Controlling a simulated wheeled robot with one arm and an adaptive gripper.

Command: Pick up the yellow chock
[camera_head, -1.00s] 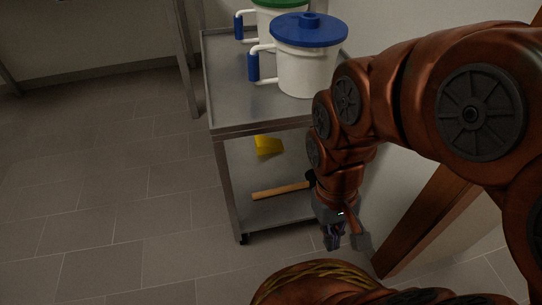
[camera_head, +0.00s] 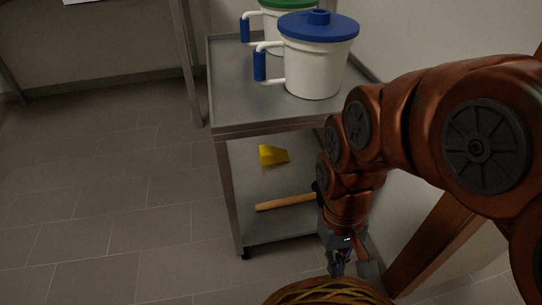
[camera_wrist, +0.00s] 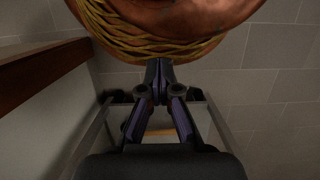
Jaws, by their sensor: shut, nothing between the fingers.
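The yellow chock (camera_head: 273,154) lies on the lower shelf (camera_head: 255,180) of a metal cart, toward its back, beyond a wooden-handled tool. My gripper (camera_head: 342,272) hangs pointing down at the right front of the cart, apart from the chock. It also shows in the wrist view (camera_wrist: 160,66), where its fingers meet at the tips and hold nothing. The chock does not show clearly in the wrist view.
A wooden-handled tool (camera_head: 286,201) lies on the lower shelf. The cart's top (camera_head: 240,90) carries a blue-lidded white pail (camera_head: 315,65) and a green-lidded pail (camera_head: 285,18). The left floor is clear.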

